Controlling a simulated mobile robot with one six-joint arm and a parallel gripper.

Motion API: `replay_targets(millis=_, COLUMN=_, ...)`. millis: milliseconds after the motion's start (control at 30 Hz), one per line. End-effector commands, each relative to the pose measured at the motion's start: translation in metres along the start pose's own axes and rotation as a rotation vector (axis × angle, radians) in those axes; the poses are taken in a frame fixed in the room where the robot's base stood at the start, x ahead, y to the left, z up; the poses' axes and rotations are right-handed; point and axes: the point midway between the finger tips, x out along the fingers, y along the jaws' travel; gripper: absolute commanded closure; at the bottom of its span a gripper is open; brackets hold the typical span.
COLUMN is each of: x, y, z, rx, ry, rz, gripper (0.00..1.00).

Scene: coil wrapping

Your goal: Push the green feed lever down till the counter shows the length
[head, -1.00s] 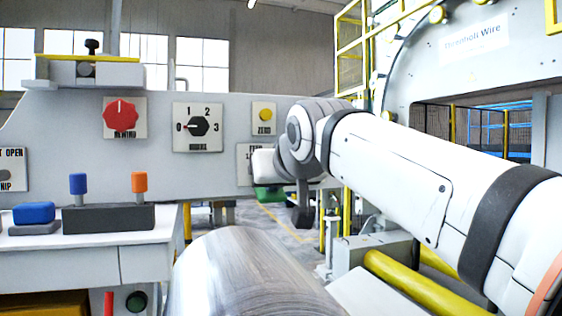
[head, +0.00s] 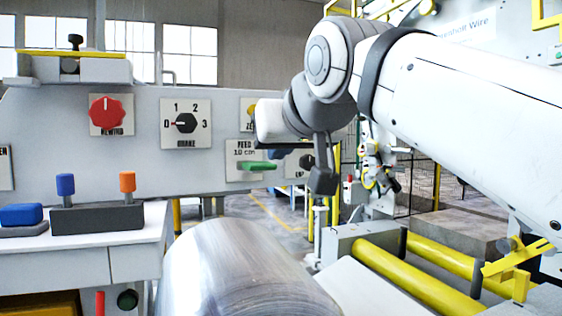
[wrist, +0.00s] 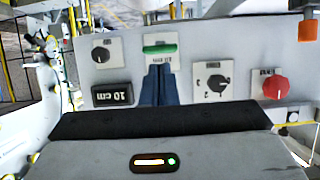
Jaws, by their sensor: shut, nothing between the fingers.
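The green feed lever (head: 258,165) sticks out below the plate marked FEED 10 cm (head: 243,150) on the grey panel. It also shows in the wrist view (wrist: 160,49), which is upside down. My gripper's dark blue fingers (wrist: 159,68) are shut and empty. Their tips are close to the lever, on its upper side; I cannot tell if they touch it. The dark counter (wrist: 112,94) shows upside down in the wrist view and seems to read 10 cm. In the head view my arm hides the counter.
The panel also bears a red rewind knob (head: 111,115) and a black brake dial (head: 186,123). A yellow zero button (head: 252,111) is partly hidden by my arm. A large metal roll (head: 240,270) and yellow rollers (head: 410,280) lie below. Orange and blue levers (head: 127,181) stand at left.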

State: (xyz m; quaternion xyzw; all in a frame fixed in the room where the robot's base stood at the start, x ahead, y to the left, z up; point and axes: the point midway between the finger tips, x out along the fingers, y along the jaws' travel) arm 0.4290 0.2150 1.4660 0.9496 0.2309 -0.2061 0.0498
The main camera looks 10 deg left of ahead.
Motion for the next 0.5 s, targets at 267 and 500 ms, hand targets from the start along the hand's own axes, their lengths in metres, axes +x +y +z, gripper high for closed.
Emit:
replay_targets(millis=267, x=-0.024, y=0.000, z=0.001, rx=-0.001, ry=0.001, rz=-0.001, gripper=1.00)
replay_targets(millis=500, x=-0.024, y=0.000, z=0.001, rx=0.000, ry=0.001, rz=0.000, gripper=1.00)
